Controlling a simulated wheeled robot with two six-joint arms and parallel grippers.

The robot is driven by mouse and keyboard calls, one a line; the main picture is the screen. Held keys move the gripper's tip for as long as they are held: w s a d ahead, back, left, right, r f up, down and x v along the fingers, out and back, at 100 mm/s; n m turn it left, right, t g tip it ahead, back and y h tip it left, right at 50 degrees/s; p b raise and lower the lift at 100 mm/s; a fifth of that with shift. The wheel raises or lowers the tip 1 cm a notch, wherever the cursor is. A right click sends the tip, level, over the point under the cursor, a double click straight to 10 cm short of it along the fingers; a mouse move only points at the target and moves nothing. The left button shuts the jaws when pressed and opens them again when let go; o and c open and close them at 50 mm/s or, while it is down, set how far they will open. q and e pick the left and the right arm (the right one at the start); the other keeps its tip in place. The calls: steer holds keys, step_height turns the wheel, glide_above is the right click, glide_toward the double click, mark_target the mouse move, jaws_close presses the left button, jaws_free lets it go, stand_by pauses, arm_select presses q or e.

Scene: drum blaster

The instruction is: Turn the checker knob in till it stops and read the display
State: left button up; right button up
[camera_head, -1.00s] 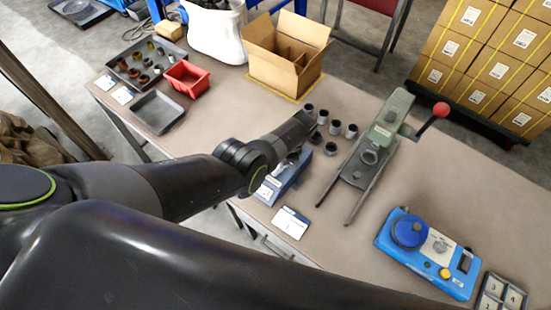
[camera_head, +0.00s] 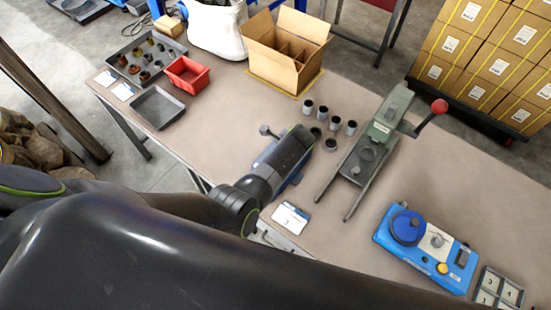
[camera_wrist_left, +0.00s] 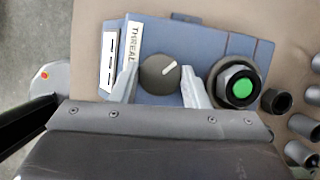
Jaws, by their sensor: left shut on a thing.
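The checker (camera_wrist_left: 210,42) is a blue box with a white "THREAD" label (camera_wrist_left: 133,45). Its dark round knob (camera_wrist_left: 160,74) has a white pointer line aimed up and to the right. My left gripper (camera_wrist_left: 159,80) is shut on the knob, a finger at each side. A white display panel (camera_wrist_left: 111,60) at the box's left shows a few dark dashes. To the right of the knob, a dark ring holds a part with a green round centre (camera_wrist_left: 240,90). In the head view my left gripper (camera_head: 300,141) hides most of the checker. My right gripper is not in view.
Several dark sleeves (camera_head: 333,123) stand just right of the gripper, near a green press (camera_head: 378,135) with a red-ball lever. A white card (camera_head: 290,218) lies in front. A blue device (camera_head: 425,250) is at the right. A carton (camera_head: 285,52) stands behind.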

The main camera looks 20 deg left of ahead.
arm_select(q)
steer(key=shift+m, duration=0.3)
steer(key=o, duration=1)
